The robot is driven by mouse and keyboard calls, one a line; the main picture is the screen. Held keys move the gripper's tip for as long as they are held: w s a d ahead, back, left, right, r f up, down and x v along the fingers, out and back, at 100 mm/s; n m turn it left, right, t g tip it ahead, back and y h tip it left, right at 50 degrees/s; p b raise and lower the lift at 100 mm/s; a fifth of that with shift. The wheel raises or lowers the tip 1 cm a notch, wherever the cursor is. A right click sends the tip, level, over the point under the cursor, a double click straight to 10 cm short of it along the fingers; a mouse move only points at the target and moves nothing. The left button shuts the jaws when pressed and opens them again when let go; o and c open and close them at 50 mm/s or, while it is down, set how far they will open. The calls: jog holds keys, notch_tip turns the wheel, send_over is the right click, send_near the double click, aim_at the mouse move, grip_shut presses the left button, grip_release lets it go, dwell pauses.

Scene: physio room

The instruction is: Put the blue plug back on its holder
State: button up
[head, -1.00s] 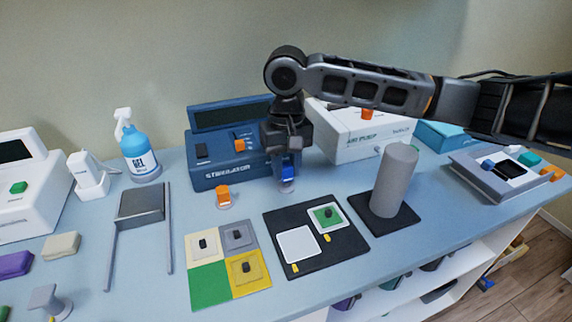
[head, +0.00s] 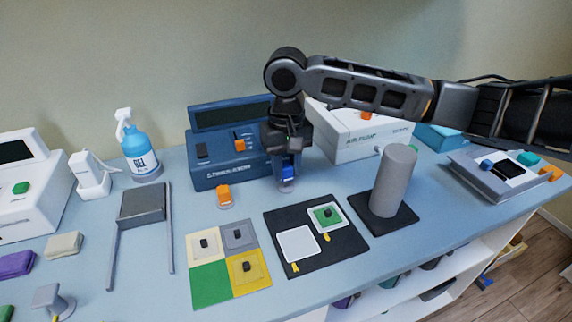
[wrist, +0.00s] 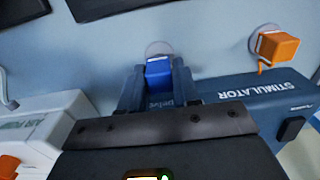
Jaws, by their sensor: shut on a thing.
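The blue plug (head: 288,173) is between the fingers of my gripper (head: 288,170), which is shut on it, in front of the dark blue stimulator. In the wrist view the blue plug (wrist: 159,72) shows between the fingertips (wrist: 158,85). A pale round holder (head: 287,187) is directly below the plug on the table; its rim (wrist: 158,47) also shows just past the plug in the wrist view. I cannot tell whether the plug touches the holder. The plug looks roughly upright, and its lower part is hidden.
An orange plug (head: 224,194) stands on a similar round holder to the left. The stimulator (head: 228,172) is right behind my gripper. A black mat (head: 278,218) with pads lies in front, and a grey cylinder (head: 394,180) stands to the right. A white unit (head: 345,145) is behind.

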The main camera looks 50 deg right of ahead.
jog(key=shift+f+b, duration=0.5)
jog(key=shift+f, duration=0.65)
dwell(0.9)
dwell(0.4)
jog(key=o, duration=0.9)
jog(key=shift+o, duration=0.4)
jog(key=o, duration=0.4)
